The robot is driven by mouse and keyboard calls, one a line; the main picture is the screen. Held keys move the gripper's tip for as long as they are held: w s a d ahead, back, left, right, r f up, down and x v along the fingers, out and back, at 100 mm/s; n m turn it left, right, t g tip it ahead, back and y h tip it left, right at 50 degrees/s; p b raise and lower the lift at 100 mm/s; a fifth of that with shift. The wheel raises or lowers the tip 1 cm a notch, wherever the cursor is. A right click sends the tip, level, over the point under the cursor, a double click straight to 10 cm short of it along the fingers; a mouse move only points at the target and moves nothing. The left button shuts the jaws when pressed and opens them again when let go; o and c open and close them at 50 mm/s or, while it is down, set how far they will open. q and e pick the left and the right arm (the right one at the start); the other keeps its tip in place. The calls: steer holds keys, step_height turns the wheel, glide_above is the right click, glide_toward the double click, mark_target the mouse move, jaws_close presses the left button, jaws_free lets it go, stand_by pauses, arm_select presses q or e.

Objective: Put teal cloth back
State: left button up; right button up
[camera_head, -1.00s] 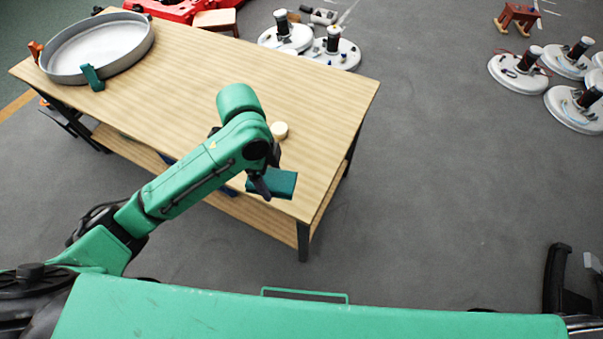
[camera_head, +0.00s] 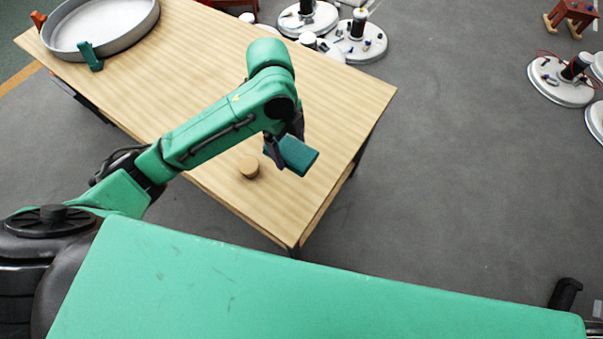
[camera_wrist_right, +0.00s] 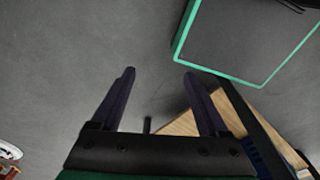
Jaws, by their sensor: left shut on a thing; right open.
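The teal cloth (camera_head: 299,155) is a folded block, held tilted over the right part of the wooden table. My left gripper (camera_head: 284,150) is shut on one edge of it. Whether the cloth touches the tabletop I cannot tell. My right gripper (camera_wrist_right: 158,80) shows in the right wrist view, open and empty, with grey floor between and beyond its fingers. It does not show in the head view.
The wooden table (camera_head: 200,75) bears a round grey tray (camera_head: 105,35) with a green clamp-like piece (camera_head: 90,56) at its rim. A small round wooden piece (camera_head: 249,167) lies near the front edge. White discs with dark posts (camera_head: 355,42) stand on the floor behind.

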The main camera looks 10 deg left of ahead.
arm_select(q)
glide_above(292, 190)
step_height(292, 190, down, 10)
steer(key=f, duration=0.9)
steer(key=shift+a+f+p, duration=0.1)
steer(key=shift+a+p, duration=0.1)
steer(key=shift+p, duration=0.15)
steer(key=shift+f, duration=0.15)
steer(key=o, duration=1.1)
steer(key=shift+c, duration=0.2)
arm_select(e)
steer(key=shift+s+a+r, duration=0.15)
steer(key=shift+s+r, duration=0.2)
steer(key=shift+s, duration=0.4)
arm_select(q)
steer(key=shift+r, duration=0.45)
step_height(292, 190, up, 11)
steer(key=a, duration=0.1)
steer(key=shift+w+a+r, duration=0.15)
steer(key=shift+w+r, duration=0.05)
steer(key=shift+w, duration=0.1)
arm_select(e)
steer(key=shift+f, duration=0.1)
